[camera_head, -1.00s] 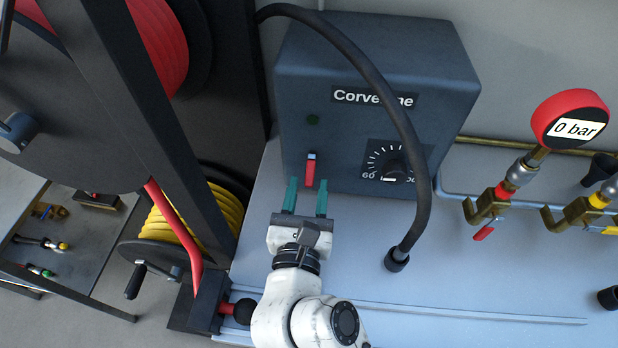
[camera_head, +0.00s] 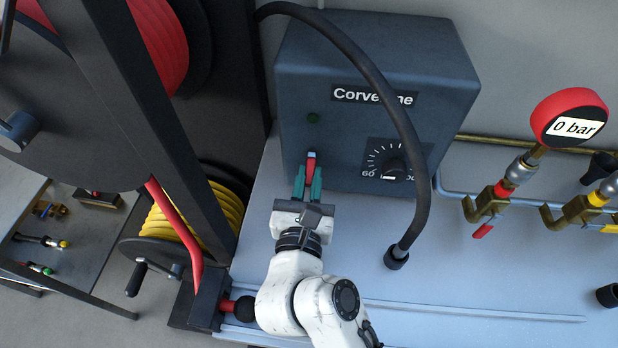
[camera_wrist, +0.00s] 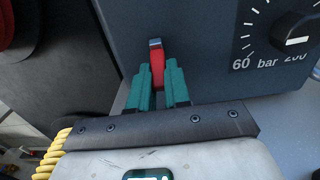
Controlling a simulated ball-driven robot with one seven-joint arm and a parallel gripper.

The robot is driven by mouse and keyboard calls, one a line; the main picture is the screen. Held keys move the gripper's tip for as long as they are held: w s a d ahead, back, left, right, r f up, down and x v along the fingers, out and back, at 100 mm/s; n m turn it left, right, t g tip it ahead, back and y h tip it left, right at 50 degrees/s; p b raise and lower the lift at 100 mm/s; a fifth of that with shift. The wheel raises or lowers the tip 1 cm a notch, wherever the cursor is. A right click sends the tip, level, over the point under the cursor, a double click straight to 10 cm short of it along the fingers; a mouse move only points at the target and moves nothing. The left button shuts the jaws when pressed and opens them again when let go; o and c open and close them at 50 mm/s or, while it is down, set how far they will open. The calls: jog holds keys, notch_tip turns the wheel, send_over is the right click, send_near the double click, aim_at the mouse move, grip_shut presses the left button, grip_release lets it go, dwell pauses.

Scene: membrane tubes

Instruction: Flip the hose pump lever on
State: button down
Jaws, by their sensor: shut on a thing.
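The lever's lower part is hidden by the fingers.
A black hose (camera_head: 400,110) arches in front of the box to the right of my gripper. A dial (camera_head: 393,165) is right of the lever. A red gauge (camera_head: 570,118) reads 0 bar. A reel frame (camera_head: 140,110) stands close on the left. The bench (camera_head: 480,280) is mostly clear in front.

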aim_at(310, 169)
jog(key=shift+r+p, duration=0.15)
jog(key=shift+p, duration=0.5)
jog(key=r+g+p, duration=0.1)
jog(key=p, duration=0.4)
jog(key=shift+s, duration=0.15)
jog(key=g+p, duration=0.1)
jog(key=p, duration=0.3)
jog(key=shift+r+g, duration=0.1)
jog(key=shift+g, duration=0.3)
jog(key=g+p, duration=0.1)
jog(key=p, duration=0.1)
jog(key=shift+s+r+p, duration=0.1)
jog(key=shift+r+p, duration=0.05)
jog(key=shift+p, duration=0.15)
jog(key=g, duration=0.2)
jog(key=r+g, duration=0.1)
jog(key=g, duration=0.1)
jog(key=shift+r+g, duration=0.35)
jog(key=shift+g, duration=0.75)
jog(key=shift+w, duration=0.2)
